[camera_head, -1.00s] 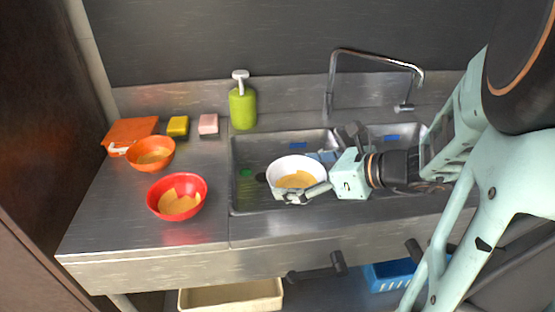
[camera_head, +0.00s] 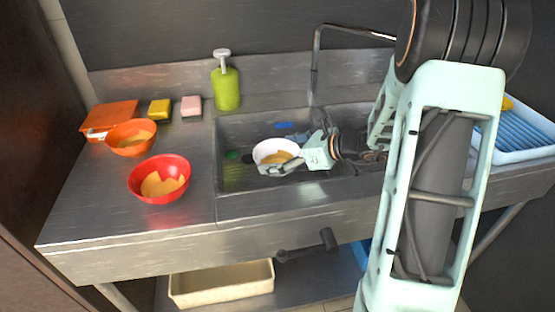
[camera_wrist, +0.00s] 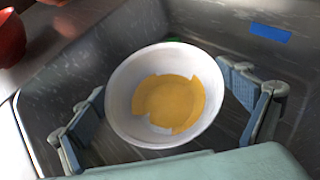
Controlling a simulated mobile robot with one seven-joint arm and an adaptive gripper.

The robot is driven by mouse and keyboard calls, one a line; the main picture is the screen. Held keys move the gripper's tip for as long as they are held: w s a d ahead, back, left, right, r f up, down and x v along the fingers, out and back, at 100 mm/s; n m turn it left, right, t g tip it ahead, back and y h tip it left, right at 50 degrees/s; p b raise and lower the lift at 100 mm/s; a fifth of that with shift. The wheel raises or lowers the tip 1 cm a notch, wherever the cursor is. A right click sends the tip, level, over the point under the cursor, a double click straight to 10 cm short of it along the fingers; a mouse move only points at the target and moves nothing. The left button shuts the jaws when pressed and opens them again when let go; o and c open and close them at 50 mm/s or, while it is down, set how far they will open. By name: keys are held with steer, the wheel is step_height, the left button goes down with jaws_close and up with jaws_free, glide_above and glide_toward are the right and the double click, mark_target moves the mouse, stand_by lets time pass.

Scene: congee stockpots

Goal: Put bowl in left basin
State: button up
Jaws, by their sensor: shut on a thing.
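A white bowl (camera_head: 270,147) with a yellow-orange patch inside is in the left basin (camera_head: 235,180), below its rim level. It also shows in the wrist view (camera_wrist: 124,88). My gripper (camera_head: 288,158) reaches in from the right and is shut on the bowl, with one finger on each side of it. In the wrist view the bowl sits between the two fingers, tilted little if at all. I cannot tell whether its base touches the basin floor.
A red bowl (camera_head: 133,180) and an orange bowl (camera_head: 118,146) stand on the left counter. An orange item (camera_head: 105,114), yellow sponge (camera_head: 159,109), pink sponge (camera_head: 191,105) and green soap bottle (camera_head: 226,88) line the back. A faucet (camera_head: 316,70) rises behind the sink.

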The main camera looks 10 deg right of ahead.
mark_target(269, 163)
steer(key=shift+f, duration=0.85)
steer(key=shift+f+b, duration=0.55)
steer(key=shift+f, duration=0.1)
steer(key=shift+s, duration=0.1)
steer(key=o, duration=0.9)
steer(key=shift+c, duration=0.2)
steer(key=shift+f, duration=0.1)
